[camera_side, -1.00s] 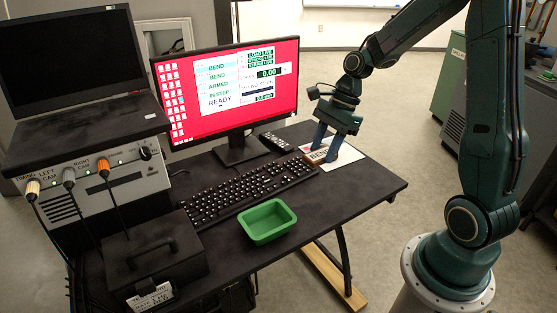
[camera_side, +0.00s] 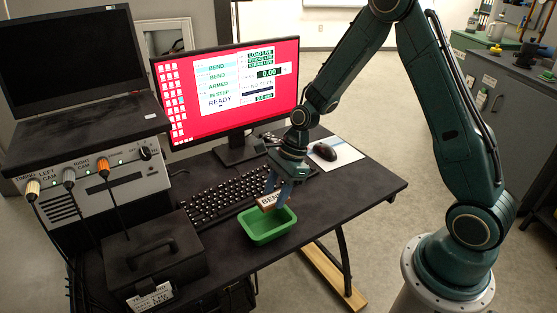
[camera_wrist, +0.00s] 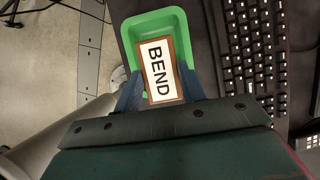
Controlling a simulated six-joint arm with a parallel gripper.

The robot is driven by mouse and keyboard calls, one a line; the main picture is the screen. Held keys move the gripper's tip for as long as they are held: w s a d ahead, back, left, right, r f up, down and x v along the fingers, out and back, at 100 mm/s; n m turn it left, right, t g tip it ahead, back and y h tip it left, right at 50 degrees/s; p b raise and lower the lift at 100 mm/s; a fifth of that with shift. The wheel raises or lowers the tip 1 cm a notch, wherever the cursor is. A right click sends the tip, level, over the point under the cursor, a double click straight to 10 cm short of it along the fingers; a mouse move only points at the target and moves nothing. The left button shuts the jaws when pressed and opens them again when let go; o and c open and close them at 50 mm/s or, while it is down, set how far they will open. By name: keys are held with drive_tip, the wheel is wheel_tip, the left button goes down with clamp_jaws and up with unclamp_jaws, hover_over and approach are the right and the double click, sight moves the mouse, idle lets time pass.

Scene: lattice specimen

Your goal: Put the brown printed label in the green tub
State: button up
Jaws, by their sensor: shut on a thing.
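The brown printed label (camera_side: 269,201) has a white face reading "BEND". My gripper (camera_side: 275,186) is shut on it and holds it above the green tub (camera_side: 258,238). In the wrist view the label (camera_wrist: 160,70) sits between the two blue fingers of my gripper (camera_wrist: 160,90), overlapping the tub (camera_wrist: 150,24) below it. The tub stands on the dark desk near its front edge. The label looks raised over the tub's back part in the side view; its exact height is hard to tell. The label and fingers hide part of the tub's inside.
A black keyboard (camera_side: 205,205) lies just behind the tub. A mouse (camera_side: 325,152) rests on a white pad (camera_side: 345,155) at the back right. A monitor (camera_side: 228,90) stands behind. A black box (camera_side: 150,262) is at left. The desk's right part (camera_side: 360,190) is clear.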

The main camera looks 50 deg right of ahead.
sight(272, 199)
drive_tip(key=shift+w+a+f, duration=0.2)
drive_tip(key=shift+a+f, duration=0.7)
drive_tip(key=shift+a, duration=0.1)
drive_tip(key=shift+f, duration=0.2)
drive_tip(key=shift+f, duration=0.65)
drive_tip(key=o, duration=1.5)
drive_tip(key=shift+r, duration=0.1)
